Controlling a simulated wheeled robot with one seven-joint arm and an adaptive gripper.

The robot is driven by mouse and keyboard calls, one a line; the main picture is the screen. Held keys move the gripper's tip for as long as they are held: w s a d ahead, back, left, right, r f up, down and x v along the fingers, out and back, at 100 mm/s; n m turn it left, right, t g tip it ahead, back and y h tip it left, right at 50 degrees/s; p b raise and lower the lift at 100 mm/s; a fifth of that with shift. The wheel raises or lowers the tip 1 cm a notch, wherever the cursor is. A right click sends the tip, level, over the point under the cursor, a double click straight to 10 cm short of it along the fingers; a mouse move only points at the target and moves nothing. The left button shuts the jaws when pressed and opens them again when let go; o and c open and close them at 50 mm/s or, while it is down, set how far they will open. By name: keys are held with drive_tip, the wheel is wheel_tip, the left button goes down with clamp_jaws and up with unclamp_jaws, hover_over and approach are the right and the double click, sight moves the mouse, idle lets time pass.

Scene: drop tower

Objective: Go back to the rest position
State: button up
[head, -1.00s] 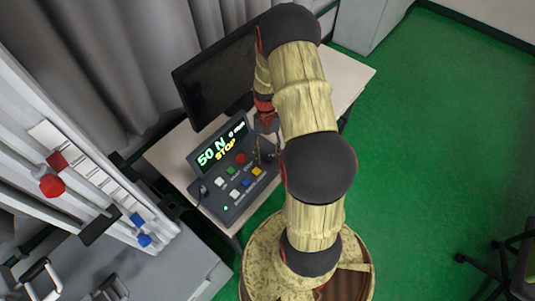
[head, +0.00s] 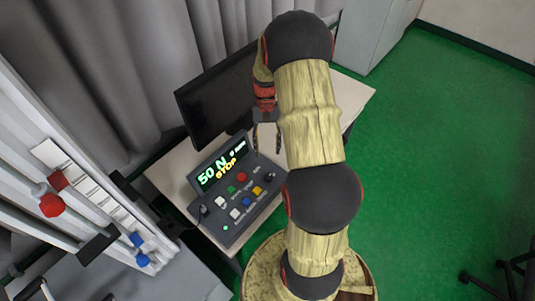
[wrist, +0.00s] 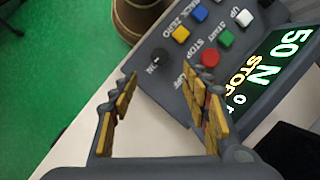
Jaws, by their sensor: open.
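My gripper (head: 267,138) is open and empty, above the table beside the upper right end of the control box (head: 232,228). In the wrist view my gripper (wrist: 160,115) has its two fingers spread, with only the pale table and the grey box edge behind them. The box has a lit display (head: 220,166) that reads "50 N" and "STOP". Below the display are white, green, red, blue and yellow buttons and a black knob (head: 270,178). The knob (wrist: 160,57) and buttons show clearly in the wrist view. No finger visibly touches the box.
A dark monitor (head: 217,100) stands on the pale table (head: 352,97) behind the box. The drop tower with a red knob (head: 52,205) and blue knobs is at left. A grey cabinet (head: 375,32) stands at the back. Green floor (head: 430,150) at right is mostly clear.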

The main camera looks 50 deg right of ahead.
idle(0.6)
drive_tip(key=s+a+r+n+t+h, duration=0.1)
drive_tip(key=s+a+r+n+t, duration=0.1)
drive_tip(key=a+r, duration=0.6)
drive_tip(key=s+a+r+n+t+h+b, duration=0.1)
drive_tip(key=s+a+r+n+t, duration=0.2)
drive_tip(key=a+r, duration=0.6)
drive_tip(key=s+a+r+n+t+h+b, duration=0.1)
drive_tip(key=s+a+r+n+t, duration=0.2)
drive_tip(key=s+a+r, duration=0.3)
drive_tip(key=a+r+t, duration=0.1)
drive_tip(key=a+r, duration=0.2)
drive_tip(key=shift+s, duration=0.35)
drive_tip(key=shift+o, duration=0.3)
drive_tip(key=shift+r, duration=0.15)
